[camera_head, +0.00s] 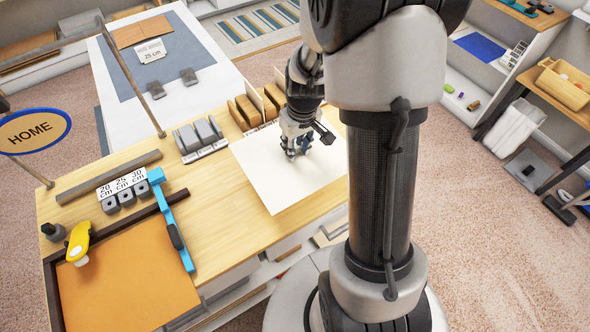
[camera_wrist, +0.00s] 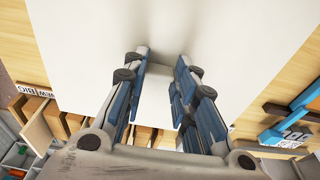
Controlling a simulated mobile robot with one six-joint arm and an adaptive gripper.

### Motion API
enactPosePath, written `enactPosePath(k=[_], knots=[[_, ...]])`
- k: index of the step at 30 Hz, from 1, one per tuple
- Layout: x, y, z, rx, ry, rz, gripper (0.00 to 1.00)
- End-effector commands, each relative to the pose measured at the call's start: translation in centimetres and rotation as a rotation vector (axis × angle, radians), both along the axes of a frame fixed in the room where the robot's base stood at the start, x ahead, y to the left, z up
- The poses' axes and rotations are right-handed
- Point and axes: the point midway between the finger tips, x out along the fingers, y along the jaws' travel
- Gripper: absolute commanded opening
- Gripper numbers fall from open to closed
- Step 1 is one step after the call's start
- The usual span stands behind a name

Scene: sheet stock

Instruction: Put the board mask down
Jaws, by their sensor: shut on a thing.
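A flat cream-white board, which I take as the board mask (camera_head: 285,186), is level at the right part of the wooden workbench (camera_head: 232,232). I cannot tell whether it touches the bench top. My gripper (camera_head: 298,152) points down over its middle. In the wrist view the board mask (camera_wrist: 235,40) fills most of the picture beneath the fingers. My gripper (camera_wrist: 163,62) is shut on a small pale upright part in the middle of the board mask. The fingers partly hide this grip.
Behind the board stand brown pieces in a rack (camera_head: 250,108) and grey blocks (camera_head: 199,136). Bare bench separates the board from the blue bar.

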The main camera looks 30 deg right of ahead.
Motion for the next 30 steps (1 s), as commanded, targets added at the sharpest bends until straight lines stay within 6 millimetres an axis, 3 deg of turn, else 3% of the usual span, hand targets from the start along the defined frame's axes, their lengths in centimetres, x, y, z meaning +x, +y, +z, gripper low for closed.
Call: enactPosePath(k=[1,6,14,21,30], knots=[[-0.1,0.0,-1.8,0.002,0.005,0.0,0.18],[-0.1,0.0,-5.1,0.001,0.003,0.0,0.18],[0.0,0.0,-7.0,0.001,0.001,-0.001,0.18],[-0.1,0.0,-10.4,0.001,0.002,-0.001,0.18],[0.0,0.0,-10.5,0.0,-0.001,0.0,0.18]])
